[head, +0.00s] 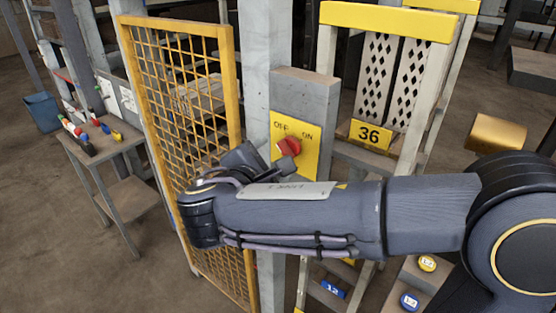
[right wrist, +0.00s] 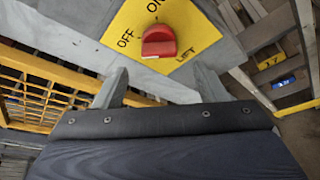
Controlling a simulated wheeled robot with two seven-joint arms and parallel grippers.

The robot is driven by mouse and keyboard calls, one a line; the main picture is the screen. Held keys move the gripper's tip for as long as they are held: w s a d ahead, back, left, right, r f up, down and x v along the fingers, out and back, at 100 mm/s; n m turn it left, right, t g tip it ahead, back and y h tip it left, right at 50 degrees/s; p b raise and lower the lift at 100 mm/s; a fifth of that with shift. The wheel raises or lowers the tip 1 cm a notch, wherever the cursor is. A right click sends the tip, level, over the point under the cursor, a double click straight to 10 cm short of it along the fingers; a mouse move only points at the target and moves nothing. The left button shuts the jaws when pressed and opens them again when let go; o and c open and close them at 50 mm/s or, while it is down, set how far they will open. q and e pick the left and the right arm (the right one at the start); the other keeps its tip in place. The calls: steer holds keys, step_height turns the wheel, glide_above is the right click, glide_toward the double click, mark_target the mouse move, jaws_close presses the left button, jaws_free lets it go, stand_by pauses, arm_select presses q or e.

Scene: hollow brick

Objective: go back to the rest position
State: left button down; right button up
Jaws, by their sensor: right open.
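My right arm reaches in from the right across the head view, and its gripper (head: 268,160) is just in front of a yellow switch plate (head: 301,160). The plate carries a red knob (head: 289,147) and the words OFF and ON. In the right wrist view my right gripper (right wrist: 160,80) is open, with its two fingers apart and nothing between them. The red knob (right wrist: 159,41) shows beyond the fingertips, apart from them. The plate (right wrist: 195,32) also reads LIFT there. I cannot tell exactly which mark the knob points to. My left gripper is not in view.
A yellow mesh gate (head: 232,110) stands left of the grey post (head: 264,60), close to my right gripper. A framed rack (head: 388,23) with a 36 sign (head: 370,134) stands to the right. A small table (head: 92,147) with colored items is at left. Floor at far left is open.

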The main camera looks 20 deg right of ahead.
steer(key=shift+v, duration=1.2)
steer(key=s+d+f+m+g+y, duration=0.3)
steer(key=s+d+f+m+g, duration=0.35)
steer(key=d+f, duration=0.5)
steer(key=s+f+m+y, duration=0.3)
steer(key=s+m+y, duration=0.1)
steer(key=s+m, duration=0.3)
steer(key=s+f+m+y+b, duration=0.1)
steer(key=s+f+m+y, duration=0.2)
steer(key=s+m+y, duration=0.2)
steer(key=shift+s+a+f+m, duration=0.3)
steer(key=shift+s+a+m, duration=0.15)
steer(key=shift+s+m, duration=0.9)
